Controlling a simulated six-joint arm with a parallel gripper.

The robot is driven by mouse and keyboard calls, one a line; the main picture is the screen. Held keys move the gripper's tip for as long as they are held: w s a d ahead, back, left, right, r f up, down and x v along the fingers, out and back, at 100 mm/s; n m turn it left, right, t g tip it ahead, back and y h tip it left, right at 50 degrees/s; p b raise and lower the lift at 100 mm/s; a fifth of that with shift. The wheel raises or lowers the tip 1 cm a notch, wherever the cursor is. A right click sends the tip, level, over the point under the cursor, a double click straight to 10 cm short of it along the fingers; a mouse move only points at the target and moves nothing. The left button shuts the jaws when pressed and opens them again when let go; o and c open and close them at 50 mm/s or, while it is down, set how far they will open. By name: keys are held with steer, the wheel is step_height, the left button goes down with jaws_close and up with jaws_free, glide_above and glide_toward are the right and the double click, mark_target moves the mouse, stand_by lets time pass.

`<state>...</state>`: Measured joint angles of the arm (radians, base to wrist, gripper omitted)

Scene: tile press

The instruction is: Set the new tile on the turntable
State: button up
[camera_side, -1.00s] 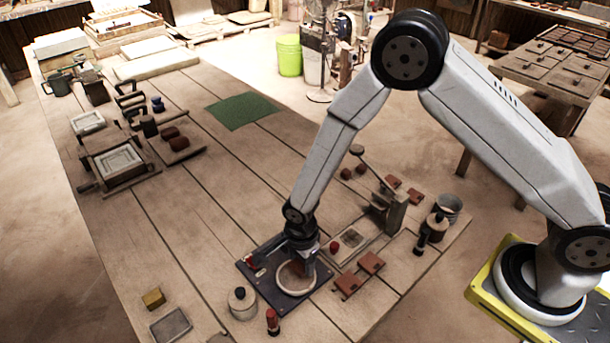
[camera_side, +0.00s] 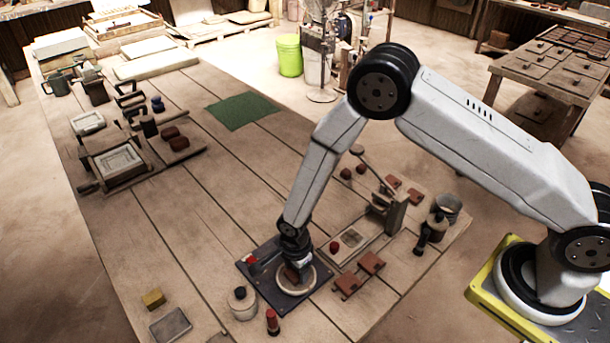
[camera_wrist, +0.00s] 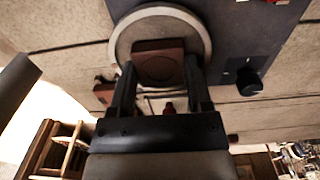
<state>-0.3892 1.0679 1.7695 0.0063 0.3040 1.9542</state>
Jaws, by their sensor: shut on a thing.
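The turntable is a pale round disc (camera_side: 306,286) on a dark blue base plate (camera_side: 264,283) near the table's front edge. It also shows in the wrist view as a grey-white disc (camera_wrist: 122,42). The new tile is a reddish-brown square (camera_wrist: 158,63) with a round recess in its face. My gripper (camera_wrist: 159,82) is shut on the tile, one finger at each side. In the side view my gripper (camera_side: 294,269) is low over the disc, and the tile is largely hidden there. I cannot tell if the tile touches the disc.
A dark knob (camera_wrist: 249,82) stands on the base plate. A lidded pot (camera_side: 243,303) and a red-topped bottle (camera_side: 272,322) stand in front. Red-brown tiles (camera_side: 371,263) lie on a rack to the right, with a lever press (camera_side: 395,212) behind.

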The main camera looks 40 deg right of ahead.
steer(key=shift+f, duration=0.1)
steer(key=o, duration=1.3)
steer(key=shift+r, duration=6.1)
